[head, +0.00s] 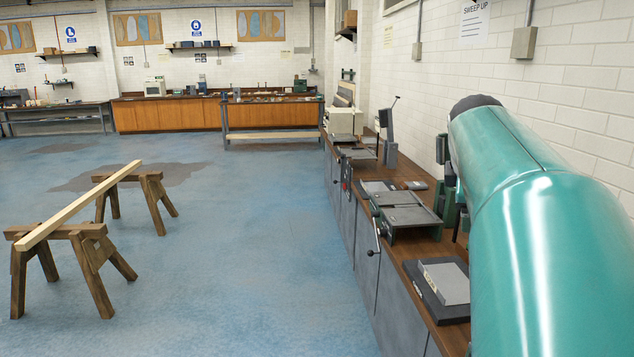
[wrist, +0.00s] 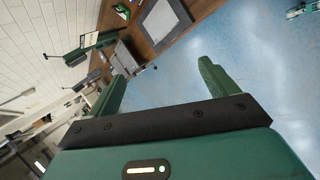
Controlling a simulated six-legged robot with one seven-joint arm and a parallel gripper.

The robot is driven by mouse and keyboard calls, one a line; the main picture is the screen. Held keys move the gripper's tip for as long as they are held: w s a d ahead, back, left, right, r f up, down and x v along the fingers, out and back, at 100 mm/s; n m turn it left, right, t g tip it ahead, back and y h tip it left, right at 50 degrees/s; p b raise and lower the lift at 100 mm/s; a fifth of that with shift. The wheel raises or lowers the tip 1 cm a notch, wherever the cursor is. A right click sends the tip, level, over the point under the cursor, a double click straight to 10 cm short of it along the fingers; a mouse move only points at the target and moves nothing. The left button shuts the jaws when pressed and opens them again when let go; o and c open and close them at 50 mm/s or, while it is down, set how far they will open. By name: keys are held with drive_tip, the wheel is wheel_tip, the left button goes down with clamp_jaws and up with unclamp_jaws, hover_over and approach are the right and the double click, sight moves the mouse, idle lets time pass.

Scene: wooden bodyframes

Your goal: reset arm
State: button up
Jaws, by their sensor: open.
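My arm fills the right side of the head view as a thick teal link, beside the workbench along the right wall. My gripper (wrist: 162,85) shows in the wrist view with its two green fingers spread apart and nothing between them. Past the fingers lie the blue floor and the bench, seen at a steep tilt. The gripper's fingers do not show in the head view.
A wooden workbench (head: 412,253) with grey cabinets and several machines runs along the right wall. Two sawhorses (head: 75,235) carry a long plank (head: 75,207) at the left. Wooden cabinets (head: 170,115) stand at the back. The blue floor (head: 250,240) between is clear.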

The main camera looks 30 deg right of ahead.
drive_tip(key=w+a+f+m+t+y, duration=0.1)
drive_tip(key=w+a+f, duration=0.1)
drive_tip(key=a, duration=0.5)
drive_tip(key=w+a+f+m+y, duration=0.1)
drive_tip(key=a+f, duration=0.2)
drive_tip(key=a, duration=0.4)
drive_tip(key=s+a+f+m+y, duration=0.2)
drive_tip(key=s+a+f, duration=0.2)
drive_tip(key=a+f, duration=0.3)
drive_tip(key=s+a+f+m+y, duration=0.2)
drive_tip(key=a+f, duration=0.6)
drive_tip(key=a, duration=1)
drive_tip(key=shift+s+a+f+m+t+y, duration=0.15)
drive_tip(key=shift+s+a+m+t+y, duration=0.2)
drive_tip(key=shift+s+m, duration=0.55)
